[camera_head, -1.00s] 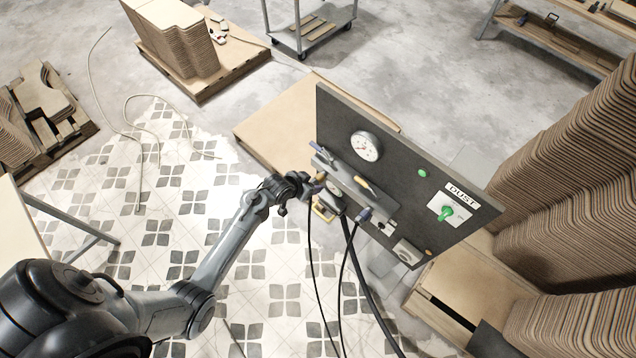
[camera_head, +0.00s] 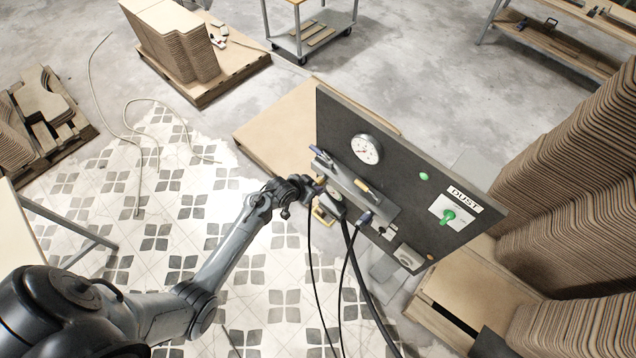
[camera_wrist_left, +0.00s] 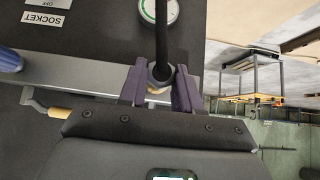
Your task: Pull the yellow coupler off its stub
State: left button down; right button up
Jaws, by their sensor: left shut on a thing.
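My left gripper (camera_head: 318,187) is at the left part of the dark upright panel (camera_head: 405,150), by the grey ledge on its face. My right gripper is in neither view.
Black cables (camera_head: 347,270) hang below the panel. Stacks of curved boards (camera_head: 560,190) stand close on the right. Tiled floor on the left is mostly clear.

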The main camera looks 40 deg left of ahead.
pick_arm(q)
jog(key=shift+s, duration=0.1)
jog(key=shift+s+p, duration=0.15)
jog(key=shift+p, duration=0.15)
jog(key=s+p, duration=0.4)
jog(key=s, duration=0.2)
jog(key=shift+s+a, duration=0.3)
jog(key=shift+a, duration=0.1)
dwell(0.8)
jog(key=shift+p, duration=0.3)
